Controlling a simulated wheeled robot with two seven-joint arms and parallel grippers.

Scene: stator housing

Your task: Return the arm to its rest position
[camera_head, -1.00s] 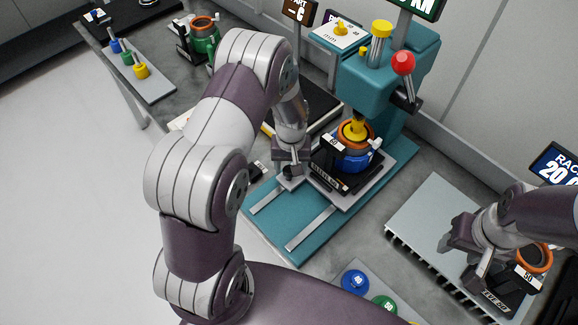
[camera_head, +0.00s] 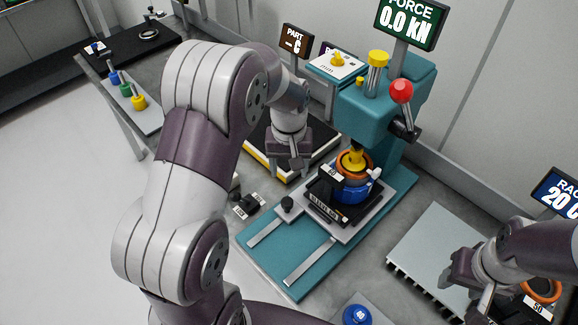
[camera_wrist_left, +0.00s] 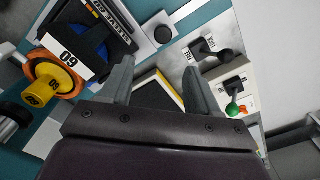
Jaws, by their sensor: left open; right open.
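My left gripper (camera_head: 292,160) hangs in the air left of the teal press (camera_head: 375,108), clear of the sliding fixture (camera_head: 322,205). Its two fingers are apart with nothing between them in the left wrist view (camera_wrist_left: 160,80). The fixture's black knob (camera_head: 287,203) stands free, and also shows in the left wrist view (camera_wrist_left: 163,34). A blue housing with an orange ring (camera_head: 352,178) and a yellow piece sits in the fixture under the press. My right gripper (camera_head: 468,275) is open at the lower right, beside another orange-ringed part (camera_head: 541,290).
A grey rack plate (camera_head: 435,245) lies right of the press base. A black pad with a yellow edge (camera_head: 262,150) lies behind my left gripper. A blue knob piece (camera_head: 357,315) is at the bottom.

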